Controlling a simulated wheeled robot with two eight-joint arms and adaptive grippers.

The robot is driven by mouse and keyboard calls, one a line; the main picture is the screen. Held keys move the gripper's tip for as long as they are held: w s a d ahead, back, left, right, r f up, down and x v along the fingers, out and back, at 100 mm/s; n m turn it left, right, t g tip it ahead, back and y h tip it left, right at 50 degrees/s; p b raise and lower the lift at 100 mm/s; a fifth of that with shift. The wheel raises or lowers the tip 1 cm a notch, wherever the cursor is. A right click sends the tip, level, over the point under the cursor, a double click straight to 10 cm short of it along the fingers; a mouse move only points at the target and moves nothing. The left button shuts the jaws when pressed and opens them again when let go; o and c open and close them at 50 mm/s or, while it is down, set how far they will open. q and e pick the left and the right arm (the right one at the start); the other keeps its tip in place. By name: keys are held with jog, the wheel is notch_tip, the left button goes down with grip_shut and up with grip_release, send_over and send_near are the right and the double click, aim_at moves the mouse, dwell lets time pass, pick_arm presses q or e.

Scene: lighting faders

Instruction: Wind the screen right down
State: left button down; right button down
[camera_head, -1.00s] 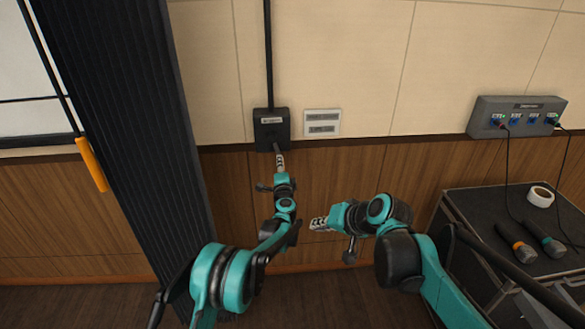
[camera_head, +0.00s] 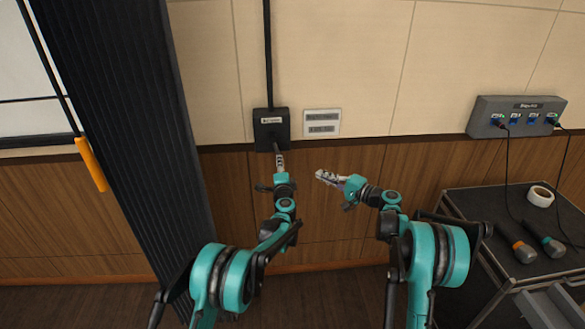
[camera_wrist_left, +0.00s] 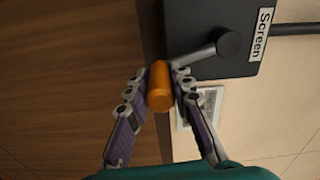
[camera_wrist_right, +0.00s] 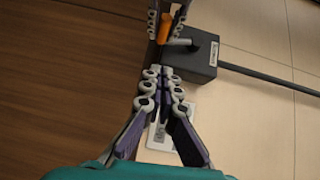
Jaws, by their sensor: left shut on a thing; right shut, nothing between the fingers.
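The dark screen box (camera_head: 271,124) is on the wall; its label reads "Screen" in the left wrist view (camera_wrist_left: 225,45). A grey crank arm (camera_wrist_left: 196,57) with an orange handle (camera_wrist_left: 160,86) comes off it. My left gripper (camera_head: 279,152) is shut on the orange handle, one finger on each side. The right wrist view also shows the orange handle (camera_wrist_right: 164,28) between the left fingers. My right gripper (camera_head: 320,175) is shut and empty, below and right of the box, apart from the crank. The screen itself cannot be made out for certain.
A white wall plate (camera_head: 322,122) is right of the box. A dark curtain (camera_head: 130,130) and an orange bar (camera_head: 91,164) are at left. A grey socket box (camera_head: 515,116) is at right above a black cart (camera_head: 480,203) with microphones (camera_head: 517,243) and white tape (camera_head: 540,196).

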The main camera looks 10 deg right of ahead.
pick_arm(q)
jog(key=shift+a, duration=0.1)
pick_arm(e)
jog(key=s+a+x, duration=0.1)
jog(key=x, duration=1.1)
jog(key=shift+a+f, duration=0.2)
jog(key=shift+a, duration=0.2)
jog(key=shift+w, duration=0.1)
pick_arm(q)
jog(key=shift+d, duration=0.2)
pick_arm(e)
jog(key=shift+a+f, duration=0.2)
jog(key=shift+a, duration=0.55)
